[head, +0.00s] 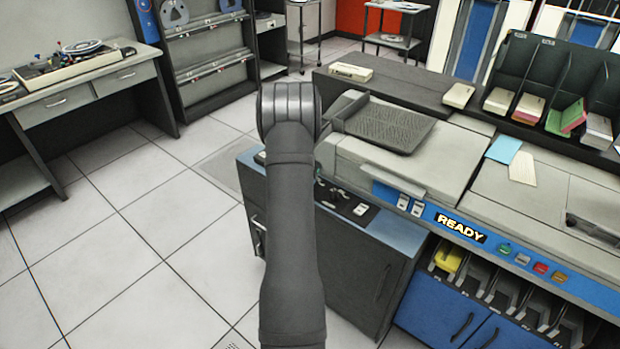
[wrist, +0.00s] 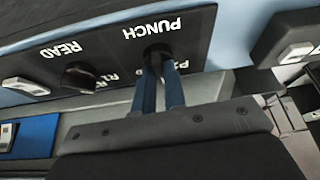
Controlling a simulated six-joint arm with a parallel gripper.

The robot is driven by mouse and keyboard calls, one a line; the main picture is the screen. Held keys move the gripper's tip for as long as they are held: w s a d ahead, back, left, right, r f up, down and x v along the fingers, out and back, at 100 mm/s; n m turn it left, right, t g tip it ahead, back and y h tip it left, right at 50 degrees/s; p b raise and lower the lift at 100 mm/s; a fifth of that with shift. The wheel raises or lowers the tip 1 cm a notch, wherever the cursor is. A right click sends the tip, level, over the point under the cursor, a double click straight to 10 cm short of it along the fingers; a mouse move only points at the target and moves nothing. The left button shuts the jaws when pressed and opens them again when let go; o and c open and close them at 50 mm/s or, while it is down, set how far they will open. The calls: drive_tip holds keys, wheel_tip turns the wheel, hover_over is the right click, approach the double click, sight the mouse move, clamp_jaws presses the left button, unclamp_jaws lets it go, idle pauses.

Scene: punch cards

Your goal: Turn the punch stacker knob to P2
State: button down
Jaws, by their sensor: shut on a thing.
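In the wrist view, the punch stacker knob (wrist: 157,50) is a dark round knob below the upside-down word PUNCH on a black panel (wrist: 105,30). My gripper (wrist: 161,68) has its two blue-grey fingers on either side of this knob and is shut on it. The fingers hide part of the P markings beside the knob, so I cannot tell which position it points to. In the head view, my arm hides the gripper and the knob. Part of the black control panel (head: 348,207) shows just right of my arm.
A second dark knob (wrist: 78,74), labelled READ, sits left of the held one, apart from my fingers. A white switch (wrist: 26,87) is farther left. In the head view, the machine's lit READY sign (head: 460,228) and card pockets (head: 500,290) are to the right.

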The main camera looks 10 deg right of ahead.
drive_tip(key=shift+m, duration=0.5)
drive_tip(key=c, duration=1.5)
unclamp_jaws()
drive_tip(key=shift+r, duration=0.15)
drive_tip(key=v, duration=1.7)
drive_tip(key=shift+w+a+r, duration=0.1)
drive_tip(key=shift+a, duration=0.15)
drive_tip(key=x, duration=1.7)
drive_tip(key=shift+d+f, duration=0.25)
